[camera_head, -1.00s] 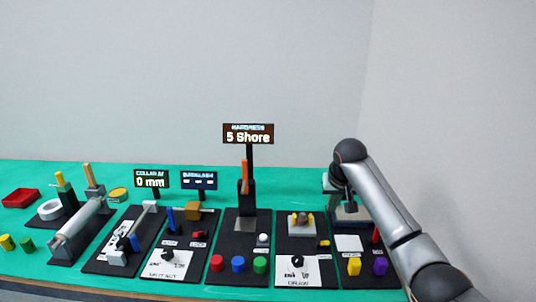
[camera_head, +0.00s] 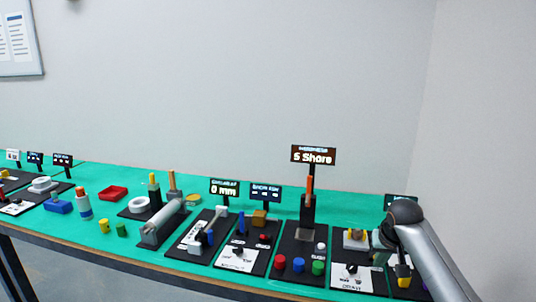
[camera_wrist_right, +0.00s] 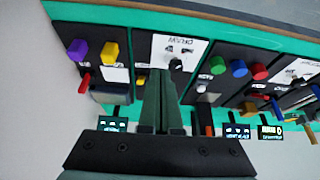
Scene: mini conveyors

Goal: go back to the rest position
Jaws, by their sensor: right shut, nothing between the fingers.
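My right arm comes in from the right in the head view, and its gripper (camera_head: 378,240) is small and partly hidden there, over the right end of the row of panels. In the right wrist view the two dark fingers of the right gripper (camera_wrist_right: 161,80) lie together with nothing between them. They appear in front of the panel with the white dial card (camera_wrist_right: 178,50) and its black knob (camera_wrist_right: 176,65); whether they touch it I cannot tell. My left gripper is not in view.
A green table (camera_head: 150,250) carries a row of black panels with knobs and buttons. The hardness display (camera_head: 313,155) reads "5 Shore". A red tray (camera_head: 113,193), a blue-and-orange cylinder (camera_head: 83,203) and yellow (camera_head: 104,226) and green (camera_head: 122,230) cylinders stand at left.

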